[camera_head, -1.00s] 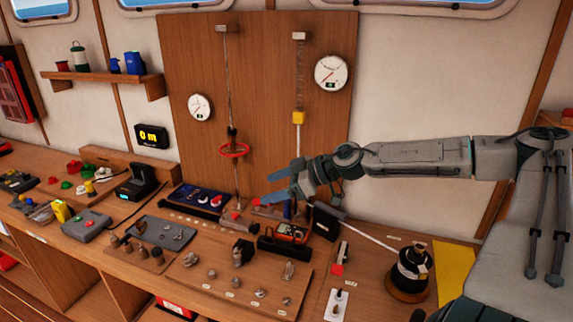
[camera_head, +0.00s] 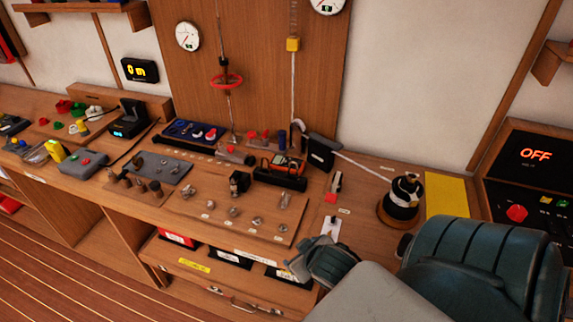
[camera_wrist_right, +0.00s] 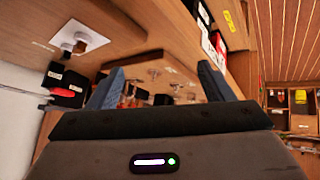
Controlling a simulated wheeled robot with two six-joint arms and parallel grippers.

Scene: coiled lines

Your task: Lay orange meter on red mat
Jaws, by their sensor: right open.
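The orange meter (camera_head: 287,163) sits in a black holder toward the back of the wooden bench, in the head view. I see no mat that is clearly red; a flat yellow sheet (camera_head: 447,196) lies at the bench's right end. My right arm comes in from the lower right, and its gripper (camera_head: 318,262) is low near the bench's front edge, well apart from the meter. In the right wrist view, the two blue fingers (camera_wrist_right: 160,85) are spread with nothing held between them. My left gripper is not in view.
A black spool-like device (camera_head: 402,203) stands right of the meter. A board with several small metal parts (camera_head: 240,217) lies in front of it. Labelled bins (camera_head: 232,258) sit below the bench top. A control panel reading OFF (camera_head: 535,155) is at right.

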